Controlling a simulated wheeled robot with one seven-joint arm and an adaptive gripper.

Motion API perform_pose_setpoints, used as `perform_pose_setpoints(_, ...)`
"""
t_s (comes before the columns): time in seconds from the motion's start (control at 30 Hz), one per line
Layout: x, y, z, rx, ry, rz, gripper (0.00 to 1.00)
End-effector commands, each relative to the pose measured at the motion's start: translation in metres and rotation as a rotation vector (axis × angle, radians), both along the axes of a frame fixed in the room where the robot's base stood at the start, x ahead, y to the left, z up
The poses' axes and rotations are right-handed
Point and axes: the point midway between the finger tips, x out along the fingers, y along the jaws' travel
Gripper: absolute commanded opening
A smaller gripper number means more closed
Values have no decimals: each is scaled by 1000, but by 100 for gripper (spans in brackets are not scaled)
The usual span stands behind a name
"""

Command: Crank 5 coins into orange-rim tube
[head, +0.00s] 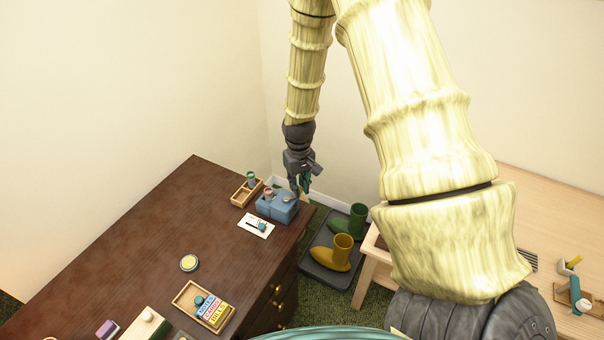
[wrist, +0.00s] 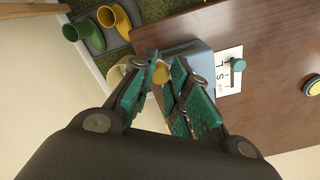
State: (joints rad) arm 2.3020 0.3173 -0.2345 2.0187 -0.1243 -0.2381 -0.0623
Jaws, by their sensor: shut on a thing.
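A blue box (head: 274,209) stands near the far right corner of the dark wooden desk; it also shows behind my fingers in the wrist view (wrist: 197,47). My gripper (head: 304,186) is at the box's right side. In the wrist view its teal fingers (wrist: 164,69) are shut on a small yellowish crank knob (wrist: 161,76), largely covered by them. A small tube with a pinkish-orange top (head: 268,191) shows at the box's left part. A green tube (head: 251,178) stands in a wooden tray (head: 238,195) behind the box. I cannot make out coins.
A white card (head: 250,229) with a teal slider lies in front of the box. Boots (head: 331,257) stand on a floor mat right of the desk.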

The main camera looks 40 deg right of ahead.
Motion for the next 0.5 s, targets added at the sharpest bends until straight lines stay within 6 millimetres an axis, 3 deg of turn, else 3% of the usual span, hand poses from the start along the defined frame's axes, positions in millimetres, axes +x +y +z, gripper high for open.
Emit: perform_pose_setpoints(0.5, 20, -3, 0, 1, 0, 485, 0)
